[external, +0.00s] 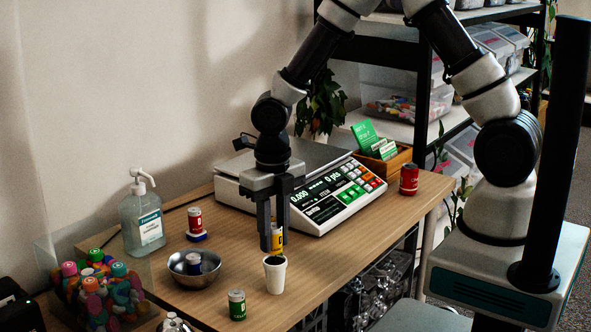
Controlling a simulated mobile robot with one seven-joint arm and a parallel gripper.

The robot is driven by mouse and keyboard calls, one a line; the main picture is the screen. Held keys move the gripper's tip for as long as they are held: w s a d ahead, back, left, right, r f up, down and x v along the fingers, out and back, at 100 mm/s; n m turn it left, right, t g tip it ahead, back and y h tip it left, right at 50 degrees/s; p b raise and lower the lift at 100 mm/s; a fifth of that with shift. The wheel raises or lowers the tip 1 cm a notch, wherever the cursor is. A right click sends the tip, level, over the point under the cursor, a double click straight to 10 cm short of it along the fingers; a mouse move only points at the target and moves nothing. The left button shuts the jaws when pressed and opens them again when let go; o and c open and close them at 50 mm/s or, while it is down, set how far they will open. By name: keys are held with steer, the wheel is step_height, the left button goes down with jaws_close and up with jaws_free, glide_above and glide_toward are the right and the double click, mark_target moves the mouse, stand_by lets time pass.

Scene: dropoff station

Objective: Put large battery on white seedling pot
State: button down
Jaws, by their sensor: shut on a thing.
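The white seedling pot (275,277) stands upright near the front edge of the table, with dark contents at its rim. My gripper (274,243) points straight down and is shut on a large battery (277,237), yellow with a white band, held upright. The battery is just above the pot's rim in the picture. I cannot tell whether it touches the pot or is slightly behind it. The near finger hides part of the battery.
A green battery (237,305), a metal bowl (193,268), a red battery (195,219) and a sanitizer bottle (142,217) stand left. A scale (320,208) is behind. A red can-like battery (409,179) is at right. A clear bin (130,302) holds colourful batteries.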

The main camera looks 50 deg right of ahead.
steer(key=shift+f, duration=0.85)
steer(key=shift+f, duration=0.1)
steer(key=c, duration=1.4)
jaws_free()
steer(key=shift+c, duration=0.2)
